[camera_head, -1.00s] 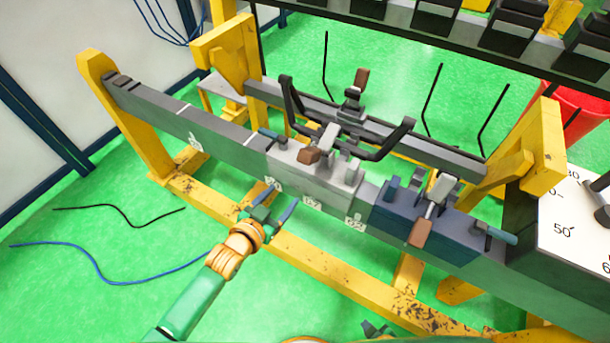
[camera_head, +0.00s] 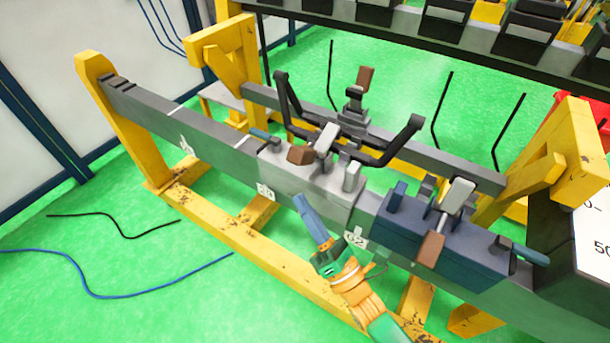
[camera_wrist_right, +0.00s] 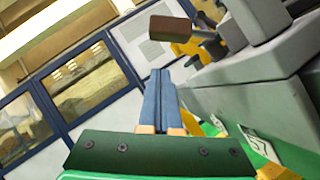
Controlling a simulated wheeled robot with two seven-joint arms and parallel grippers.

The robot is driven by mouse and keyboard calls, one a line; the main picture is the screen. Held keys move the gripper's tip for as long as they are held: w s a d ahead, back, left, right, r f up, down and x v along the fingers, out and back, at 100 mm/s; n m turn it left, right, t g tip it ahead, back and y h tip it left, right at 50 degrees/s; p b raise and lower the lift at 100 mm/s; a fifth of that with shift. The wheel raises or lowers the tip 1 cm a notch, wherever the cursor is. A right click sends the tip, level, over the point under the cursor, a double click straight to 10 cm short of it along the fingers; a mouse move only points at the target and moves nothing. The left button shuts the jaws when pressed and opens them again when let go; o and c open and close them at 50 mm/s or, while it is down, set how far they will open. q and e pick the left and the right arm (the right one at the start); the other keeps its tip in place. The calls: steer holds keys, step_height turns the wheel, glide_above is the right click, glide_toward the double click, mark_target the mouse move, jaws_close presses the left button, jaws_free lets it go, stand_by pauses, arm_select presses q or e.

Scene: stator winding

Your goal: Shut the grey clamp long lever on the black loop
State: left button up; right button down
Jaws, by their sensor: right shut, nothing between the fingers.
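The grey clamp (camera_head: 322,190) sits on the long grey beam. Its long lever, with a brown end (camera_head: 300,155), points toward the front-left above the clamp. That brown end shows in the right wrist view (camera_wrist_right: 172,30), beyond and above the fingers. The black loop (camera_head: 386,158) lies over the clamp with both ends up; its contact with the clamp is partly hidden by the lever. My right gripper (camera_head: 299,200) is in front of the clamp, below the brown end and apart from it. Its blue fingers are together and empty in the right wrist view (camera_wrist_right: 160,73). My left gripper is not in view.
A dark blue clamp (camera_head: 448,240) with its own brown-ended lever (camera_head: 430,248) stands to the right. Another brown-ended lever (camera_head: 365,77) stands up behind the loop. Yellow posts (camera_head: 130,120) hold the beam. Green floor in front is mostly open.

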mark_target(306, 152)
steer(key=w+r+p, duration=0.2)
steer(key=w+r, duration=0.1)
steer(key=shift+w+d+r, duration=0.15)
steer(key=shift+w+r, duration=0.05)
steer(key=shift+r, duration=0.1)
steer(key=r+m+h+p, duration=0.1)
steer(key=p, duration=0.1)
steer(key=r+m+h+p, duration=0.1)
steer(key=m+p, duration=0.1)
steer(key=p, duration=0.1)
steer(key=w+r+m+h+p, duration=0.1)
steer(key=r+m+p, duration=0.1)
steer(key=shift+d, duration=0.3)
steer(key=shift+w+d+r+p, duration=0.1)
steer(key=shift+d+p, duration=0.05)
steer(key=shift+p, duration=0.2)
steer(key=shift+b, duration=0.3)
